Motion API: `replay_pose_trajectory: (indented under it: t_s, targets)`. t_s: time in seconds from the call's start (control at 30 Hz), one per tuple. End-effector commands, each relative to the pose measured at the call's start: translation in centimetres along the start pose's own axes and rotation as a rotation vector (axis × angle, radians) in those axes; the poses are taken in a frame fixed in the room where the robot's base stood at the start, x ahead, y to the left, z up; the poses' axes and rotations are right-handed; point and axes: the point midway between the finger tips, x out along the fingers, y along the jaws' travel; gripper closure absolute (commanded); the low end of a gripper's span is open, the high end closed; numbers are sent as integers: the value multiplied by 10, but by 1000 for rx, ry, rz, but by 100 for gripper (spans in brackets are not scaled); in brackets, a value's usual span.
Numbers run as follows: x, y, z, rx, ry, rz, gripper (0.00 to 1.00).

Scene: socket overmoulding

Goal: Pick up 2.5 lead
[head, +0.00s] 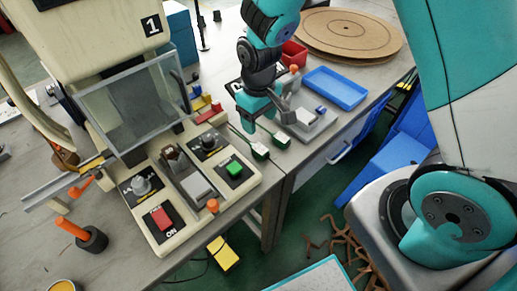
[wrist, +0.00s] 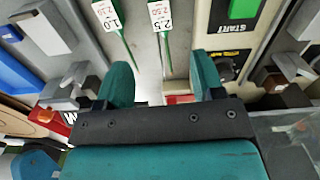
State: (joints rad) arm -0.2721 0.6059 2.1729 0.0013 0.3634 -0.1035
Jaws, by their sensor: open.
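The 2.5 lead (wrist: 160,14) shows at the top of the wrist view, a thin green lead with a white tag marked 2.5. It lies on the grey table, and in the head view it appears as the left of two leads (head: 259,151). In the head view my gripper (head: 263,113) hangs above the table behind the tags.
A control panel with a green start button (head: 235,168) and a red button (head: 162,217) stands to the left. A grey fixture (head: 312,122) and a blue tray (head: 336,88) are to the right. The table's front edge is near the leads.

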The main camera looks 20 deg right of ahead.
Motion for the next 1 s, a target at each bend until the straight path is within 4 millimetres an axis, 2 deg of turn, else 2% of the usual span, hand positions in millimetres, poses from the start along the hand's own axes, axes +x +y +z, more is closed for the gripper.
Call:
replay_pose_trajectory:
  t_s: [0.1, 0.23, 0.47, 0.8, 1.0]
  targets:
    - [28, -1, 1, -1, -5, -1, 38]
    - [49, -1, 1, -1, -3, -1, 38]
    - [65, -1, 0, -1, -1, -1, 38]
    - [109, -3, 1, -1, -2, -1, 38]
    - [113, -2, 0, -1, 2, -1, 38]
